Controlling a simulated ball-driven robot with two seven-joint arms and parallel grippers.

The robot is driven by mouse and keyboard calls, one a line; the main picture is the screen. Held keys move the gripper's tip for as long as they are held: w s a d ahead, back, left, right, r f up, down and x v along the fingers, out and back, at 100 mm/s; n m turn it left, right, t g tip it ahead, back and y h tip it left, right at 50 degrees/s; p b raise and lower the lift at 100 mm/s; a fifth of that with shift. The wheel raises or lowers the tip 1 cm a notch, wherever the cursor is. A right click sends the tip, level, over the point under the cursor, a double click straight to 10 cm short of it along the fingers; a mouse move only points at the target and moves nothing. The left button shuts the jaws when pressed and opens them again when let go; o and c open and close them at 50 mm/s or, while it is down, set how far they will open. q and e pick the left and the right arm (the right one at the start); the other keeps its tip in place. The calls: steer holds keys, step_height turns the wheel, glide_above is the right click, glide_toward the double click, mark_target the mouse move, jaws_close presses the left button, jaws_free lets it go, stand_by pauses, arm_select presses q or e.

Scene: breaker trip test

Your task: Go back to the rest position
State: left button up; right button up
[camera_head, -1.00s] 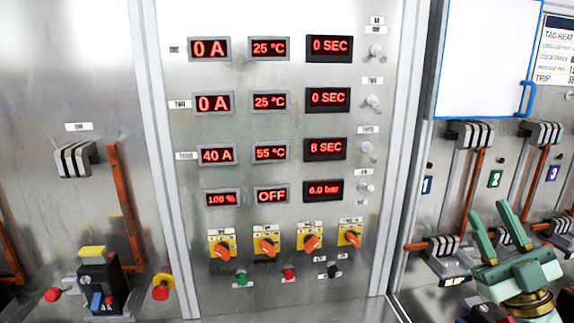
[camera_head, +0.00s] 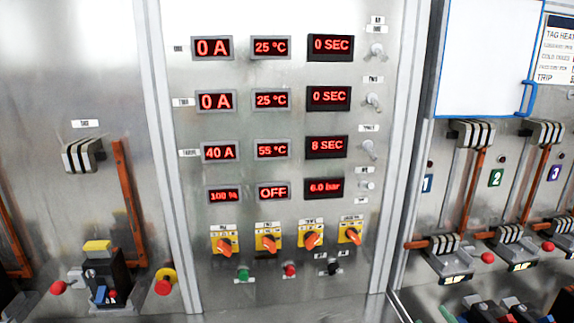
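My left gripper is not in view. No object is seen held. The control panel (camera_head: 340,225) stands upright in the middle, with red displays reading 0 A, 0 A, 40 A, 100 % and OFF. The 40 A row also reads 55 °C and 8 SEC.
Orange rotary switches (camera_head: 312,240) and small push buttons (camera_head: 243,274) line the panel's lower part. A black breaker device (camera_head: 105,275) is at the lower left. Copper bars (camera_head: 471,188) and terminal blocks (camera_head: 445,248) are at the right. A blank white board (camera_head: 485,60) hangs upper right.

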steer(key=s+d+f+m+g+h, duration=0.1)
steer(key=s+f+g+h, duration=0.2)
steer(key=s+f+g, duration=0.45)
steer(key=s+d+f+g+h, duration=0.1)
steer(key=s+f+g+h, duration=0.25)
steer(key=s, duration=0.65)
steer(key=s+a+f+g+y+b, duration=0.1)
steer(key=s+a+f+y+b, duration=0.15)
steer(key=f, duration=1.35)
steer(key=s+a+f+g+y+b, duration=0.1)
steer(key=s+a+f+b, duration=0.15)
steer(key=f, duration=1.35)
steer(key=s+f+m+g+y+b, duration=0.1)
steer(key=s+f+m+g+b, duration=0.2)
steer(key=s+f, duration=1.6)
steer(key=shift+s+d+f+g+b, duration=0.35)
steer(key=shift+d+f+b, duration=0.1)
steer(key=shift+f+b, duration=0.55)
steer(key=shift+r, duration=0.1)
